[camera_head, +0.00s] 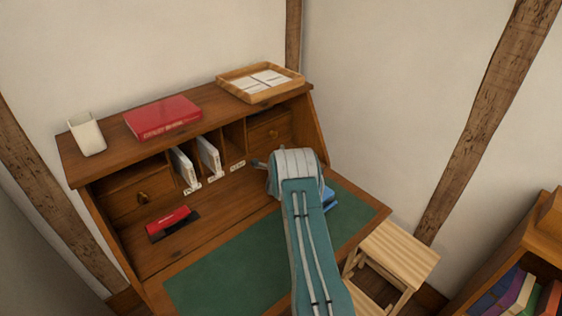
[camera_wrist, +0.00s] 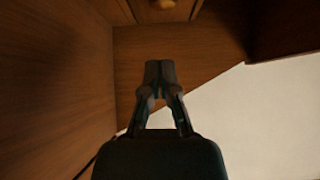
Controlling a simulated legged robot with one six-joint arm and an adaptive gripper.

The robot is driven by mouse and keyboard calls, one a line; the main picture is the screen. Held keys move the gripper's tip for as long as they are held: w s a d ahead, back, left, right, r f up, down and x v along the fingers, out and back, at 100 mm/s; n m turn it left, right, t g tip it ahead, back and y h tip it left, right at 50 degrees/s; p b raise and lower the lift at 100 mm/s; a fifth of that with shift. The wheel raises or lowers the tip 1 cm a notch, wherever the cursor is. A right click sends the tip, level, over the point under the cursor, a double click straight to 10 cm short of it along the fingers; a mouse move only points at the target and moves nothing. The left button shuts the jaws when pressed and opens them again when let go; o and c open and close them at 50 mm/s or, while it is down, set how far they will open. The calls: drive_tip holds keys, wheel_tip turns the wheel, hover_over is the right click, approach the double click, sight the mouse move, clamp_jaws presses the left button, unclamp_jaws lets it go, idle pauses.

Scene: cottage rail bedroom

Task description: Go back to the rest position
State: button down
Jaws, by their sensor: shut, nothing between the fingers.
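My gripper (camera_wrist: 160,72) is shut and empty in the wrist view, its fingertips together in front of brown wood of the desk. A round knob (camera_wrist: 163,4) on a drawer front shows at the top edge of that view. In the head view my teal arm reaches over the wooden desk (camera_head: 215,233) toward its right-hand cubbyholes, and the arm's pale end hides most of the gripper. I cannot tell whether the fingers touch the wood.
On the desk's top are a white cup (camera_head: 87,134), a red book (camera_head: 163,117) and a wooden tray (camera_head: 262,98) with papers. A red box (camera_head: 172,222), white envelopes (camera_head: 208,157) and a partly hidden blue item (camera_head: 329,199) are below. A stool (camera_head: 398,252) and bookshelf (camera_head: 500,260) stand right.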

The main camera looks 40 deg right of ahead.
drive_tip(key=shift+v, duration=3.1)
